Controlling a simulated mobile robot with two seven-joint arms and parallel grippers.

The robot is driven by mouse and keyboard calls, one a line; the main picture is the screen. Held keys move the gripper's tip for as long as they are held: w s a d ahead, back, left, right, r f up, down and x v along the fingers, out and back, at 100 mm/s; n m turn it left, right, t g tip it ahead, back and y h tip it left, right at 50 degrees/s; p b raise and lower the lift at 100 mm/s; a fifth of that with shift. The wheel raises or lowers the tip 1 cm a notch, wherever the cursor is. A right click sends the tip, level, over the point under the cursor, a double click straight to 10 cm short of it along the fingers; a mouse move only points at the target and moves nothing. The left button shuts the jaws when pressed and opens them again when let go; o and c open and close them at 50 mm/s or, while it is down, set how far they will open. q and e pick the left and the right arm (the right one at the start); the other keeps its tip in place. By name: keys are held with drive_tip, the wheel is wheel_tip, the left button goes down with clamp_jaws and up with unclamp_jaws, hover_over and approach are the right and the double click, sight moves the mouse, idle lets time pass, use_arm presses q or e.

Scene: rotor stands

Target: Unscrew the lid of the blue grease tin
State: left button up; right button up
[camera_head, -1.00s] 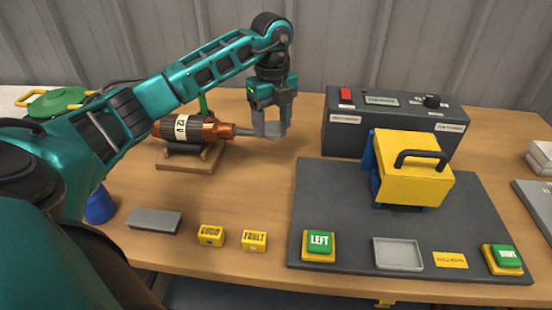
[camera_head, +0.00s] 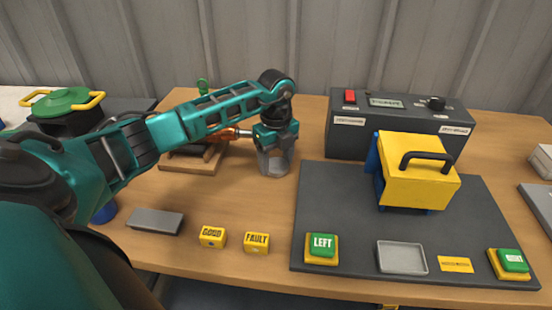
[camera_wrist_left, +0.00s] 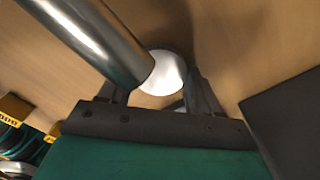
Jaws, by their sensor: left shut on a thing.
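A blue round thing (camera_head: 104,212), which looks like the grease tin, stands at the left of the table. My left arm covers its top, so I cannot see its lid there. My left gripper (camera_head: 274,165) is well to its right, pointing down over the table between the rotor stand and the dark mat. In the left wrist view a pale round disc (camera_wrist_left: 166,73) shows between the fingers. The gripper is shut on this disc, which may be a lid; I cannot tell for sure. My right gripper is not in view.
A rotor stand (camera_head: 185,164) with a copper-coloured shaft is just left of the gripper. A dark mat (camera_head: 340,190) holds a yellow box (camera_head: 415,188) and green buttons. A control box (camera_head: 345,140) stands behind. GOOD (camera_head: 213,237) and FAULT (camera_head: 257,243) blocks lie in front. Bare table separates gripper and blocks.

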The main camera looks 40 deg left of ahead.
sight(276, 165)
use_arm(q)
drive_tip(key=shift+f, duration=0.15)
drive_tip(key=o, duration=1.2)
wheel_tip(276, 165, up, 12)
drive_tip(key=shift+r+p, duration=0.2)
drive_tip(key=shift+p, duration=0.25)
